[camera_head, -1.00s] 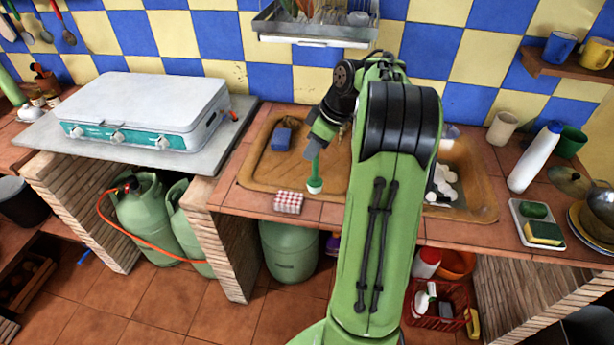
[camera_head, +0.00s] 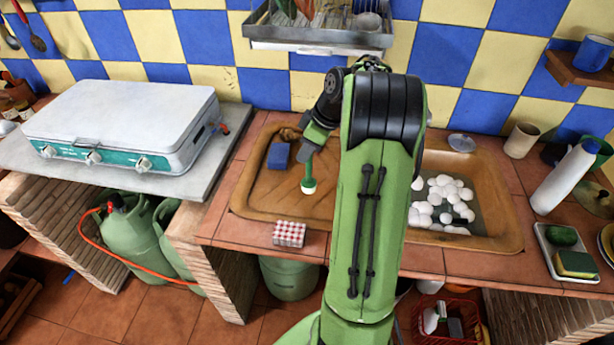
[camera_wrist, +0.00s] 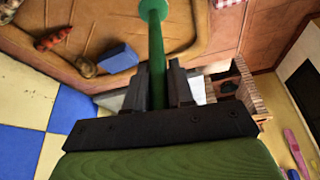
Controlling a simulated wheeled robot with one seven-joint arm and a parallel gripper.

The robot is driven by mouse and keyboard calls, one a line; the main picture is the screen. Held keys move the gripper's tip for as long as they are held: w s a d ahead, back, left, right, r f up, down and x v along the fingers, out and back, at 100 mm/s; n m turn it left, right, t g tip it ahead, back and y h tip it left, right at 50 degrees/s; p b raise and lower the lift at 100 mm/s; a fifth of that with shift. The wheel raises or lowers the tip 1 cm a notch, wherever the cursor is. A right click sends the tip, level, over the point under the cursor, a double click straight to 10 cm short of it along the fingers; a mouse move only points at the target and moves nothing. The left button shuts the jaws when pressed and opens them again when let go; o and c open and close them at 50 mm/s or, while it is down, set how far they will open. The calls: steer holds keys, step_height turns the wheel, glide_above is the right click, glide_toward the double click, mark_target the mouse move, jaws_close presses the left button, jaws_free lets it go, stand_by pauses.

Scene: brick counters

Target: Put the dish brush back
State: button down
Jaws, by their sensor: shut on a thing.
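A green dish brush with a pale bristle head (camera_head: 308,186) hangs head-down over the left part of the brown sink. My gripper (camera_head: 312,148) is shut on its handle. In the wrist view the green handle (camera_wrist: 156,60) runs between the two dark fingers of my gripper (camera_wrist: 158,85). The metal wall rack (camera_head: 320,38) above the sink holds several utensils and dishes. Part of the sink is hidden behind my arm.
A white stove (camera_head: 120,125) stands left. A white bottle (camera_head: 565,178) and sponge tray (camera_head: 548,245) stand right.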

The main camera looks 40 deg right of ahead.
mark_target(307, 165)
step_height(307, 165, down, 5)
steer(key=shift+w+f+b, duration=0.15)
steer(key=shift+f+b, duration=0.05)
steer(key=shift+b, duration=0.3)
steer(key=shift+r, duration=0.1)
steer(key=c, duration=1.4)
jaws_free()
steer(key=shift+f, duration=0.2)
steer(key=o, duration=0.4)
steer(key=shift+r, duration=0.1)
